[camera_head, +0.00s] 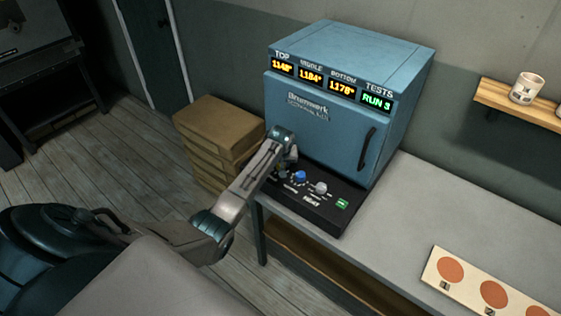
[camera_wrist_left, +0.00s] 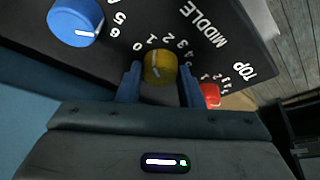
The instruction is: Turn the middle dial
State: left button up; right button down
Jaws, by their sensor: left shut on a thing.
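The middle dial (camera_wrist_left: 160,66) is a yellow knob beside the label MIDDLE in the left wrist view. A pale line marks its face; I cannot read its exact setting. My left gripper (camera_wrist_left: 160,90) is shut on this dial, one blue finger on each side. In the head view my left gripper (camera_head: 288,160) reaches the left part of the black control panel (camera_head: 322,214) and hides the yellow dial. A blue dial (camera_wrist_left: 76,22) and a red dial (camera_wrist_left: 210,95) labelled TOP flank it in the wrist view. My right gripper is not in view.
The blue kiln (camera_head: 340,130) has a closed door and readouts: top 1148°, middle 1184°, bottom 1176°, RUN 3. A grey knob (camera_head: 321,188) and green button (camera_head: 342,204) sit right of the blue dial. Stacked boxes (camera_head: 215,135) stand left. The table's (camera_head: 400,225) middle is clear.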

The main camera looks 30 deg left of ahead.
pick_arm(q)
jog(key=n+g+y, duration=0.1)
jog(key=n, duration=0.3)
jog(key=shift+w+d+n, duration=0.1)
jog(key=shift+w+n, duration=0.05)
jog(key=shift+n, duration=0.25)
jog(key=shift+r+n+g+y, duration=0.1)
jog(key=shift+n+g+y, duration=0.2)
jog(key=shift+n, duration=0.3)
jog(key=o, duration=1)
jog(key=shift+c, duration=0.2)
jog(key=shift+d, duration=0.1)
jog(key=shift+d+r+b, duration=0.1)
jog(key=shift+r+b, duration=0.2)
jog(key=shift+r, duration=0.05)
jog(key=b+v, duration=0.3)
jog(key=v, duration=0.7)
